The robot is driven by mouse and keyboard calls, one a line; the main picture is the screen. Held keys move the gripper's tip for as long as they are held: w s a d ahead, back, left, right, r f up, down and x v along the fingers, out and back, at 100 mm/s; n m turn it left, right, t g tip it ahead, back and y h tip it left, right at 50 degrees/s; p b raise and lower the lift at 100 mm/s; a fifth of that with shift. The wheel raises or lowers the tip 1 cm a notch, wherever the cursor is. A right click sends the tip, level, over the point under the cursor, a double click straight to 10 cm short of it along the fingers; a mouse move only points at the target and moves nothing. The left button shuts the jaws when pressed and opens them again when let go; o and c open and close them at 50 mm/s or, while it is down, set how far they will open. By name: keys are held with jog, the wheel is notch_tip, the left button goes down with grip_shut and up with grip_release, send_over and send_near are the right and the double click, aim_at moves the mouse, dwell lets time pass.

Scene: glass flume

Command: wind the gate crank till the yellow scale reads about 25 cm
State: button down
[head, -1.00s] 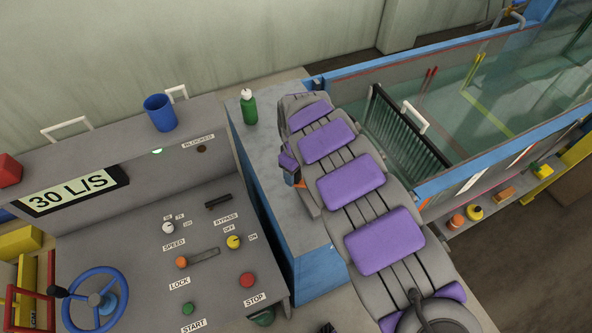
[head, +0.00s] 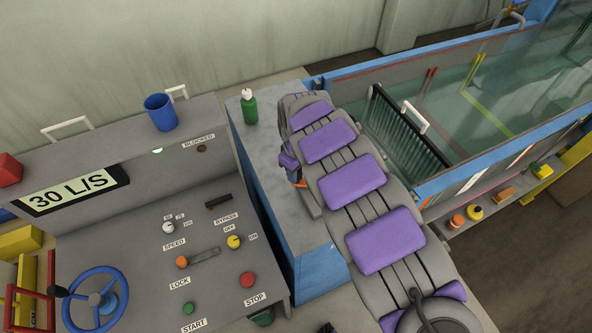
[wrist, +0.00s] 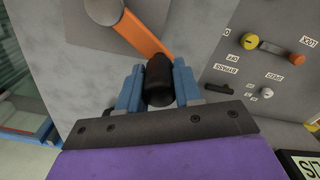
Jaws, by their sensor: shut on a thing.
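The gate crank has an orange arm (wrist: 150,36) running from a round grey hub (wrist: 104,10) to a black handle (wrist: 159,84) in the wrist view. My gripper (wrist: 158,72) is shut on this black handle, one blue finger on each side. In the head view a bit of the orange crank (head: 301,184) shows beside my arm, which hides most of it. I cannot make out a yellow scale with readable marks; a thin yellow upright (head: 472,74) stands at the flume, too small to read.
The control desk (head: 130,270) with knobs, buttons and a blue handwheel (head: 96,300) is at left; its display (head: 72,190) reads 30 L/S. A green bottle (head: 249,108) stands behind the crank, close to my arm. The glass flume with a barred rack (head: 402,125) lies at right.

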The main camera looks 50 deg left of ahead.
jog(key=shift+w+a+b, duration=0.3)
jog(key=shift+w+a, duration=0.1)
jog(key=shift+w, duration=0.15)
jog(key=c, duration=0.8)
grip_release()
jog(key=shift+w, duration=0.1)
notch_tip(320, 180, up, 17)
jog(key=shift+a+r+b, duration=0.15)
jog(key=shift+b, duration=0.45)
